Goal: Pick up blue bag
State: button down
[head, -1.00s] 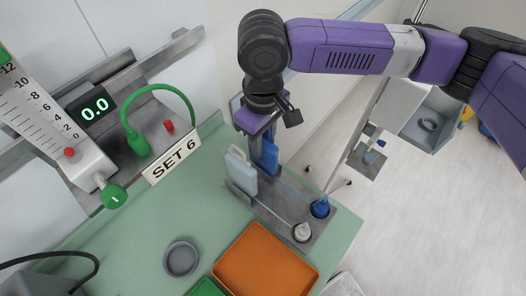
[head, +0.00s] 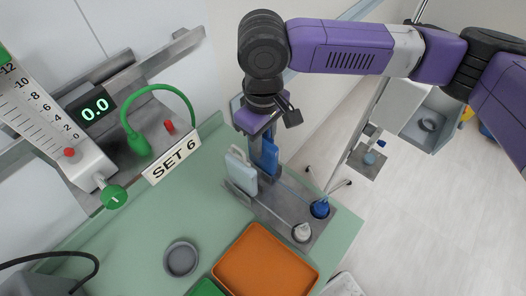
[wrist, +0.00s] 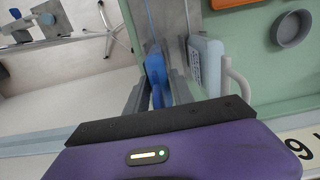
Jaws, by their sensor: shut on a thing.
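The blue bag (head: 269,158) stands upright at the back of a grey metal holder (head: 275,215) on the green counter. It also shows in the wrist view (wrist: 155,68), between my fingers. My gripper (head: 262,140) comes down over it from above and is shut on its upper part, which the fingers partly hide. In the wrist view my gripper (wrist: 158,88) has one finger on each side of the bag. A thin blue line runs from the bag towards a blue round piece (head: 320,208) at the holder's front.
A white cap (head: 302,232) sits on the holder's front. An orange tray (head: 265,262) and grey bowl (head: 181,259) lie nearer. A pole stand (head: 360,130) is right, beyond the counter edge.

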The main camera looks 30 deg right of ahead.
jog(key=shift+r, duration=0.15)
notch_tip(320, 180, up, 20)
jog(key=b, duration=0.1)
dwell(0.6)
dwell(0.4)
